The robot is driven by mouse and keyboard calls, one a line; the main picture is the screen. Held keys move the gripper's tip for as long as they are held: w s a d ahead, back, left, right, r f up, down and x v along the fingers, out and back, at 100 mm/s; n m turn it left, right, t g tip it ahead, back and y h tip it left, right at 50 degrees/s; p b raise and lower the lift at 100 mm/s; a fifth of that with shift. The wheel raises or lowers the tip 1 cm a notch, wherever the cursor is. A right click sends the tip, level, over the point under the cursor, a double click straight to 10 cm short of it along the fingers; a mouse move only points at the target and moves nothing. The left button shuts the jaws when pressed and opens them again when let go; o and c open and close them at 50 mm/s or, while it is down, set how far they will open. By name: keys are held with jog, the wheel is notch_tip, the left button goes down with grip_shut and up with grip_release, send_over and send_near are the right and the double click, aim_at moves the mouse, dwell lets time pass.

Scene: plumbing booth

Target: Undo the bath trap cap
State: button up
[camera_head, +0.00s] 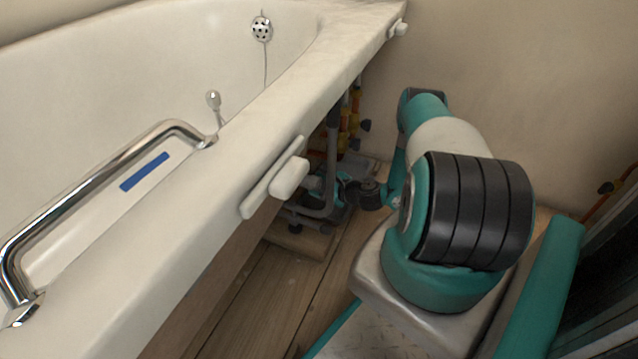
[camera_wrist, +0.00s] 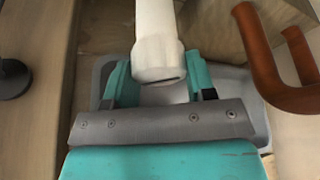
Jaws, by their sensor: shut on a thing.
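In the wrist view a white pipe with a wider, ribbed end, the bath trap cap (camera_wrist: 158,58), comes down from the top centre. My gripper (camera_wrist: 160,84) has a teal finger on each side of this end and is shut on it. A dark slot shows on the cap's lower face. In the head view my arm reaches under the bath's rim, and my gripper (camera_head: 345,186) is small there among the pipework. The cap cannot be made out in that view.
A grey tray (camera_wrist: 258,92) lies beneath the cap. Copper-coloured pipes (camera_wrist: 262,75) curve close by on the right, and a black round foot (camera_wrist: 12,78) is at the left. The white bath (camera_head: 185,215) overhangs the left side; bare floorboards (camera_head: 255,310) lie in front.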

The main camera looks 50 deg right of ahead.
dwell(0.4)
jog(key=o, duration=0.9)
jog(key=shift+s, duration=0.1)
jog(key=shift+a+p+v, duration=0.2)
jog(key=shift+p+v, duration=4.25)
jog(key=shift+v, duration=4.2)
